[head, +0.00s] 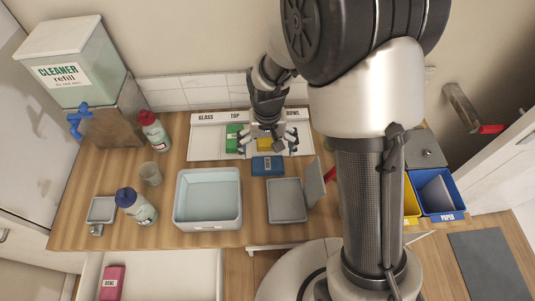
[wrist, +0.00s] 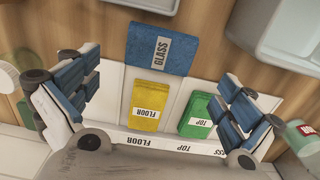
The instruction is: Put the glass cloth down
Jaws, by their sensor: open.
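The blue glass cloth (head: 268,166) lies flat on the wooden counter at the front edge of the white labelled tray (head: 205,150). In the wrist view the cloth (wrist: 160,52) shows its GLASS label, and its near edge seems to overlap the tray's edge. My gripper (head: 270,143) is above the tray, behind the blue cloth in the head view. It is open and empty; its fingers stand wide apart in the wrist view (wrist: 153,95). On the tray lie a yellow FLOOR cloth (wrist: 147,105) and a green TOP cloth (wrist: 196,115).
A pale blue basin (head: 208,226) and a grey open container (head: 287,214) stand in front of the tray. Bottles (head: 153,132) and a glass (head: 150,173) are at left. A pink cloth (head: 112,283) lies in the open drawer. Bins (head: 437,195) stand at right.

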